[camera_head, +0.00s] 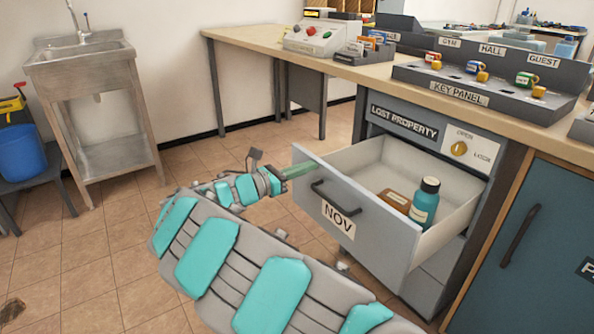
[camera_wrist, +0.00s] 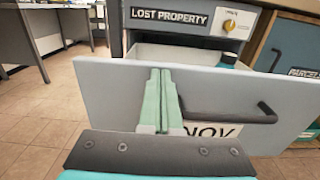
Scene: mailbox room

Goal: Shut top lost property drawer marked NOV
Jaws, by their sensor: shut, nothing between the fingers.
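The top lost property drawer (camera_head: 362,223), marked NOV, stands pulled far out of the cabinet below the LOST PROPERTY sign (camera_head: 404,121). A dark bar handle (camera_head: 334,197) is on its grey front. Inside lie a brown item (camera_head: 395,200) and a teal bottle (camera_head: 425,202) with a dark cap. My gripper (camera_head: 300,171) is shut and empty, at the left part of the drawer front. In the wrist view its green fingers (camera_wrist: 160,85) point at the drawer front (camera_wrist: 110,95), left of the handle (camera_wrist: 240,113). I cannot tell whether they touch it.
A key panel (camera_head: 480,90) sits on the counter above the drawer. A teal cabinet door (camera_head: 530,245) is to the right. A metal sink (camera_head: 85,65) and a blue bucket (camera_head: 22,150) are at left.

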